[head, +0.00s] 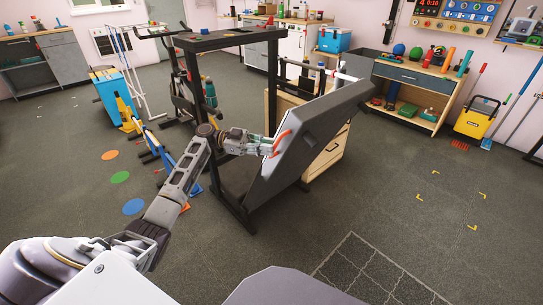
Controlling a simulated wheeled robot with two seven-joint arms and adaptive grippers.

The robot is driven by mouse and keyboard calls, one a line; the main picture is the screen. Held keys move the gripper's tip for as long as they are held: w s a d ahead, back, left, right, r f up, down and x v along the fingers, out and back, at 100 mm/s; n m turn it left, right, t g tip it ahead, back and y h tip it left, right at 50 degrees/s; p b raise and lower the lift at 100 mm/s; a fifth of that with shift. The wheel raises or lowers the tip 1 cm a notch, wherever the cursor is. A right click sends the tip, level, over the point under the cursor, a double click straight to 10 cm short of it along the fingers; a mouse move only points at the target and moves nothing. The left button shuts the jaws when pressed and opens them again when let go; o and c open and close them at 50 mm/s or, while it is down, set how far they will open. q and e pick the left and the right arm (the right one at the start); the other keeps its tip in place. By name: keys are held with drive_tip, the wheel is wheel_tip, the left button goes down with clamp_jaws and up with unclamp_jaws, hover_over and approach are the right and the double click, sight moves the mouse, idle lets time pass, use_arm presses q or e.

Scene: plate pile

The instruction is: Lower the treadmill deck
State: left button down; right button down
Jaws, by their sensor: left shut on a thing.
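The treadmill has a black upright frame (228,40) with a console bar across its top. Its grey deck (312,140) is tilted up at a steep slant, its upper end leaning to the right and its lower end near the foot of the frame. A red-orange handle (283,137) sits on the deck's left side. My left gripper (270,145) reaches in from the left and is shut on this handle. The fingertips partly hide the handle. My right gripper is not in view.
A wooden cabinet (328,155) stands just behind the deck. A workbench (420,88) and a yellow bucket (477,118) are at the back right. Coloured equipment and a blue bin (110,95) stand at the left. The floor right of the deck is clear, with yellow corner marks (450,172).

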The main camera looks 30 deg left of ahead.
use_arm(q)
drive_tip(key=shift+w+a, duration=0.1)
drive_tip(key=shift+a, duration=0.15)
